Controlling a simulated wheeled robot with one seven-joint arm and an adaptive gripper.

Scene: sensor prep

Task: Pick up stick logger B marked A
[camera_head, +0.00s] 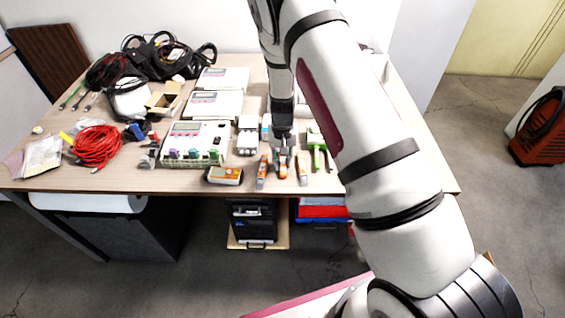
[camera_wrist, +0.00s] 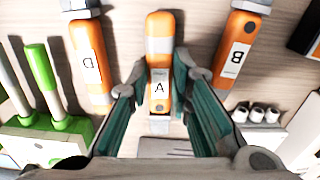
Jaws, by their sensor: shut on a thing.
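Three orange stick loggers lie in a row near the table's front edge. The middle one, marked A (camera_wrist: 160,88), sits between the two fingers of my gripper (camera_wrist: 160,118), which is shut on it. In the head view my gripper (camera_head: 283,150) points down over this middle logger (camera_head: 283,163), partly covering it. The logger on the left in the wrist view (camera_wrist: 91,65) has a white label with a letter I cannot read surely.
Green-handled tools (camera_head: 316,145) lie right of the loggers in the head view. A white block with round sockets (camera_head: 247,140) and an orange-and-black meter (camera_head: 224,175) lie to the left. White instrument boxes (camera_head: 214,105), a red cable coil (camera_head: 95,146) and black cables fill the table's left.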

